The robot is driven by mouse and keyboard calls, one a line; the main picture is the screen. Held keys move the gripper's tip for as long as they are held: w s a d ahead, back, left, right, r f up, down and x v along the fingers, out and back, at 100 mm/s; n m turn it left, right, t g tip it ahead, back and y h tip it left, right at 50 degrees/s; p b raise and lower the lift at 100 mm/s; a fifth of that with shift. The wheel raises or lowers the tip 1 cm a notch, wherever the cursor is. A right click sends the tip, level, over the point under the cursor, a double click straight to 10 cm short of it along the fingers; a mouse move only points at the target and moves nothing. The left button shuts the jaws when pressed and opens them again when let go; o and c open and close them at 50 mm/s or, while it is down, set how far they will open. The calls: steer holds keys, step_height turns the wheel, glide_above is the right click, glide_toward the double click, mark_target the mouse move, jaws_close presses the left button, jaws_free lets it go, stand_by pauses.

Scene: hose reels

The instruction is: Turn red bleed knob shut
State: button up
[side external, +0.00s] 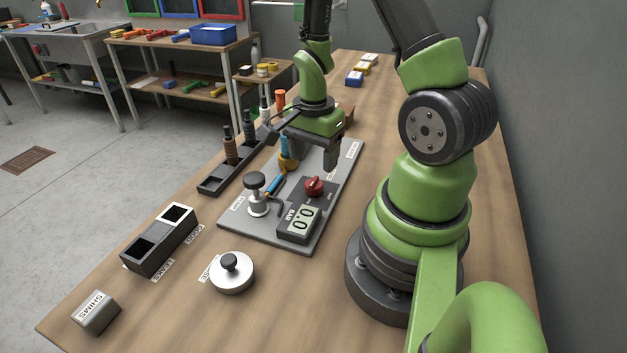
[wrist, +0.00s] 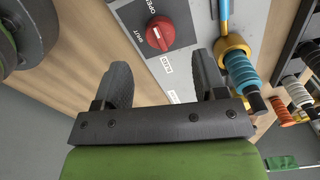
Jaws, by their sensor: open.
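The red bleed knob (side external: 314,186) sits on the grey panel, just behind the gauge (side external: 299,219) that reads 0.0. In the wrist view the red knob (wrist: 160,33) is on a dark plate marked OPEN and SHUT, with a white label below it. The knob's white pointer mark is on its left part, toward the SHUT word. My gripper (side external: 318,158) hangs above the panel, behind the knob. In the wrist view my gripper (wrist: 160,75) has its two fingers apart with nothing between them. The knob lies beyond the fingertips, untouched.
The panel (side external: 318,238) also carries a black-topped knob (side external: 255,183) and a blue-and-brass fitting (side external: 289,155). A rack (side external: 213,183) with several hose fittings stands left. A two-cell box (side external: 158,240), round lidded weight (side external: 232,272) and shims block (side external: 96,312) lie in front.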

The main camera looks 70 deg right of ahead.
mark_target(314, 181)
step_height(314, 181, down, 6)
steer(key=shift+f, duration=0.25)
steer(key=shift+c, duration=0.2)
steer(key=c, duration=0.9)
